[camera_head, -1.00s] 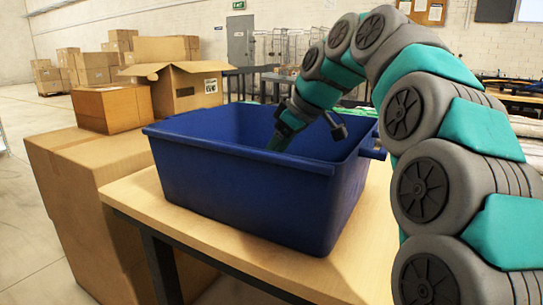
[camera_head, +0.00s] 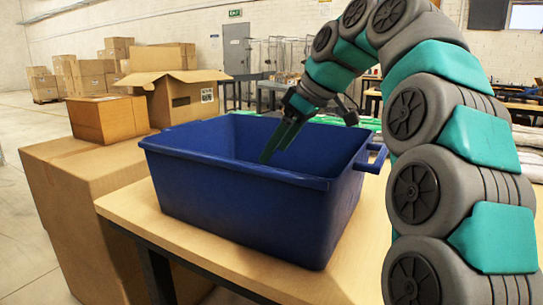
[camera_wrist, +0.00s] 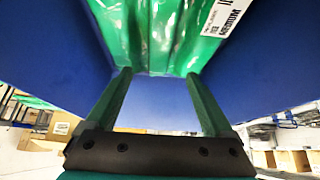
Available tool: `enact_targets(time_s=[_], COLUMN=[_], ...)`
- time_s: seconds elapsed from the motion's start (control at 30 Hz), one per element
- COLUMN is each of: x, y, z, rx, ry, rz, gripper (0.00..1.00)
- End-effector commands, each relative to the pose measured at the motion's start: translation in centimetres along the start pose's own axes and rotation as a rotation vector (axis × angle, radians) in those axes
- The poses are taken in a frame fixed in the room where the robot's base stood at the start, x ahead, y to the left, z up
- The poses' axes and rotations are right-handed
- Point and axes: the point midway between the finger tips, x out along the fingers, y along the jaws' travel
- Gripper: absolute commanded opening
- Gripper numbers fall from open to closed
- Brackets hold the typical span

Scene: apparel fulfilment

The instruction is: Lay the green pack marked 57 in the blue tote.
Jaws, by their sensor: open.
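The blue tote (camera_head: 232,203) stands upright on the wooden table. My gripper (camera_head: 275,153) points down at the tote's opening, with its fingertips just inside the rim. In the wrist view my gripper (camera_wrist: 158,74) is open, its two green fingers spread apart. A shiny green pack (camera_wrist: 165,35) with a white label reading MEDIUM lies in the tote beyond the fingertips, between blue walls. I cannot tell whether a fingertip still touches it. No number 57 is readable. In the head view the tote's near wall hides the pack.
The tote rests on a wooden table (camera_head: 155,228). Cardboard boxes (camera_head: 185,97) stand to the left on a large carton (camera_head: 85,190). Green and pale items (camera_head: 345,121) show behind the tote. My arm arches in from the right.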

Motion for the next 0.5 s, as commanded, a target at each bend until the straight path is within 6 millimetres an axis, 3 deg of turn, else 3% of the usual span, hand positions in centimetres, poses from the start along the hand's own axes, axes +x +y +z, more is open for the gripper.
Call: enact_targets(time_s=[0.5], x=[-6.2], y=[0.0], z=[-0.2], rx=[0.001], ry=[0.001], rz=[0.002], gripper=[0.87])
